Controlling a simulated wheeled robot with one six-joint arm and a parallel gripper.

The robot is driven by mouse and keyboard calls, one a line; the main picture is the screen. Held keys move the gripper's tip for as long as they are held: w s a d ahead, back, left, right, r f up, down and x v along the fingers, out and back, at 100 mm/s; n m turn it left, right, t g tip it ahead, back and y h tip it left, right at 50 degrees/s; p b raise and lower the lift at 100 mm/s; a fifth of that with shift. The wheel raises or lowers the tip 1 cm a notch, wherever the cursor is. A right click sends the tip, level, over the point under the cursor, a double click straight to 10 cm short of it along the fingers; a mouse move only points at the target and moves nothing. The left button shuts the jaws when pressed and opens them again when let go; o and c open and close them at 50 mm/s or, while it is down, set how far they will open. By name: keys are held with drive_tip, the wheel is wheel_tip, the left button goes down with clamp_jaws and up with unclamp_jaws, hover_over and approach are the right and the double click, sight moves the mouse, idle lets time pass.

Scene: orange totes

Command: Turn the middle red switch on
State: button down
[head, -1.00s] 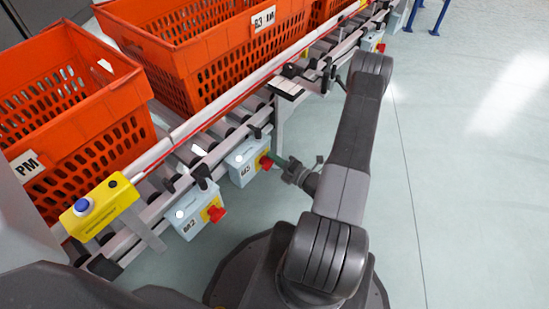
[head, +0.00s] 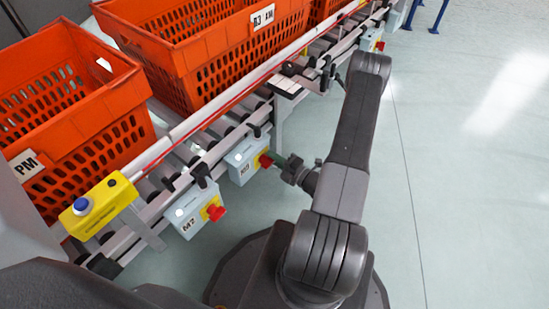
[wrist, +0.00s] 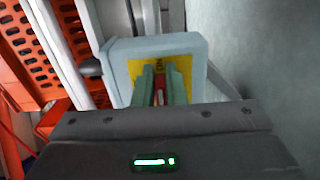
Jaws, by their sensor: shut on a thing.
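Red rotary switches sit on grey-blue boxes along the conveyor's side. The middle red switch (head: 265,161) is on a box (head: 243,161) with a yellow plate behind the knob. My gripper (head: 274,161) reaches it from the right in the head view. In the wrist view my gripper's pale green fingers (wrist: 161,88) are shut on the red knob (wrist: 160,98), in front of the yellow plate (wrist: 134,70). Only a thin strip of the knob shows between the fingers. The knob's exact angle is hidden.
A nearer box (head: 185,217) marked M2 carries another red switch (head: 215,212). A further box with a red switch (head: 380,45) is at the far end. Orange totes (head: 75,150) stand on the roller conveyor. The floor (head: 450,190) at right is clear.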

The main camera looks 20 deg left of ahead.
drive_tip(key=c, duration=1.5)
unclamp_jaws()
drive_tip(key=shift+s+a+f, duration=0.15)
drive_tip(key=shift+s, duration=0.35)
drive_tip(key=shift+w, duration=0.1)
drive_tip(key=shift+w, duration=0.1)
drive_tip(key=p+v, duration=0.3)
drive_tip(key=v, duration=1.1)
drive_tip(key=shift+w, duration=0.1)
drive_tip(key=shift+a, duration=0.1)
drive_tip(key=b+x, duration=0.3)
drive_tip(key=x, duration=1)
drive_tip(key=shift+w+a, duration=0.2)
drive_tip(key=shift+a, duration=0.1)
